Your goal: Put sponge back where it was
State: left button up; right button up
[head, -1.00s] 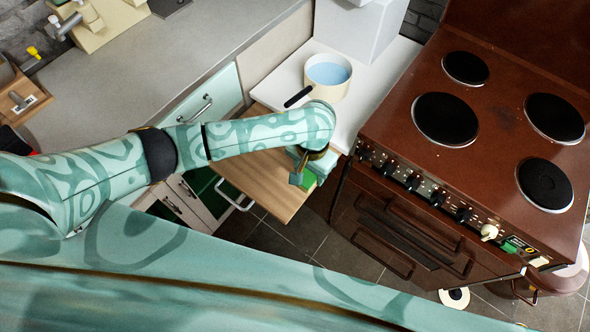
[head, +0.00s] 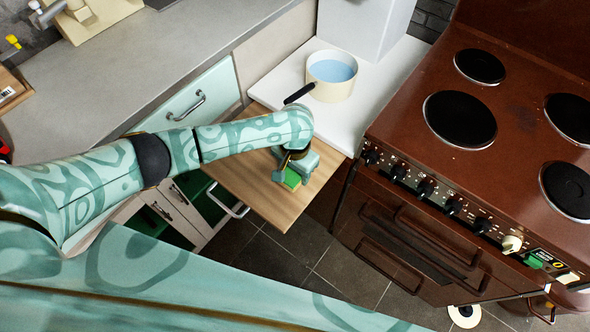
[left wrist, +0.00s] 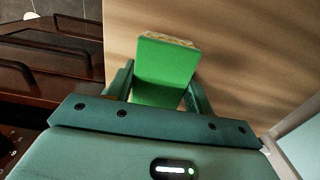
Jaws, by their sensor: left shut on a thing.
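The green sponge (head: 292,178) is between the fingers of my left gripper (head: 295,172), over the pull-out wooden board (head: 250,180). In the left wrist view the sponge (left wrist: 165,70) is a green block with a yellowish far edge. The two fingers of my left gripper (left wrist: 160,92) are shut on its sides. The wooden board (left wrist: 240,60) fills the background behind it there. I cannot tell whether the sponge touches the board. My right gripper is not in view.
A cream pot (head: 331,75) with blue contents stands on the white counter (head: 330,115) beyond the board. A brown stove (head: 450,160) stands to the right. An open drawer or cupboard with a handle (head: 228,207) is below the board. Bare board lies around my gripper.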

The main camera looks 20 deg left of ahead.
pick_arm(q)
jog(key=shift+f, duration=0.1)
jog(key=o, duration=0.9)
jog(key=shift+f, duration=0.1)
jog(key=shift+c, duration=0.2)
notch_tip(320, 180, up, 12)
jog(key=p, duration=0.6)
jog(key=shift+r, duration=0.2)
